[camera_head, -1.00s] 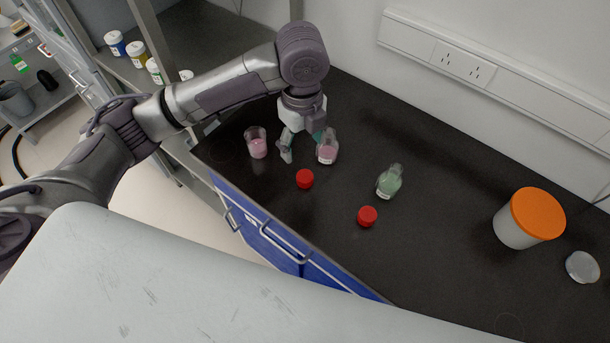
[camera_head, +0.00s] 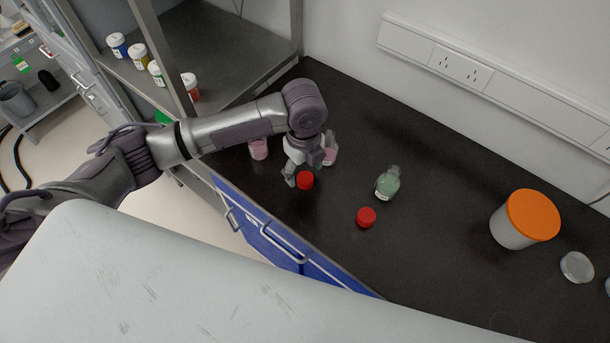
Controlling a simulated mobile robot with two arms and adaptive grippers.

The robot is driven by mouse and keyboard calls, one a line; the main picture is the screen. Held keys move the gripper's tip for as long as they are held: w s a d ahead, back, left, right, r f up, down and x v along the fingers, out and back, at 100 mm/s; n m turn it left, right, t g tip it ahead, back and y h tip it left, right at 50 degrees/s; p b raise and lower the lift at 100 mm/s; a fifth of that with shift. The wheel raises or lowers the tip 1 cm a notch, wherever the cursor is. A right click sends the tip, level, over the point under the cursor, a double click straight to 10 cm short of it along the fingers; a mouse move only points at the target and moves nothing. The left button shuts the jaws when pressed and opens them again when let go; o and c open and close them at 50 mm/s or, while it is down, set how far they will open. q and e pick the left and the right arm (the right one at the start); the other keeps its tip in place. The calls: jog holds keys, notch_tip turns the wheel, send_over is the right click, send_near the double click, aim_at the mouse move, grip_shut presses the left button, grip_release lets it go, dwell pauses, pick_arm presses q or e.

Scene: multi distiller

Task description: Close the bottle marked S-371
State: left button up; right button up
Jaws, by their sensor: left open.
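Two bottles stand uncapped on the black bench. One holds pink liquid (camera_head: 331,155) and is partly behind my left gripper; the other holds green liquid (camera_head: 387,184). Their labels are too small to read, so I cannot tell which is S-371. A red cap (camera_head: 305,180) lies on the bench in front of the pink bottle. A second red cap (camera_head: 366,217) lies in front of the green bottle. My left gripper (camera_head: 305,174) is open, pointing down, with its fingers around or just above the first red cap; contact is unclear. My right gripper is not in view.
A beaker of pink liquid (camera_head: 258,149) stands left of my left gripper. A white tub with an orange lid (camera_head: 531,214) and a clear dish (camera_head: 577,267) are at the right. A shelf with several small jars (camera_head: 157,73) rises at the left.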

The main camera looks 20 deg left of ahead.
pick_arm(q)
jog(key=shift+f, duration=1.1)
jog(key=c, duration=0.7)
jog(key=shift+c, duration=0.2)
jog(key=shift+r, duration=0.1)
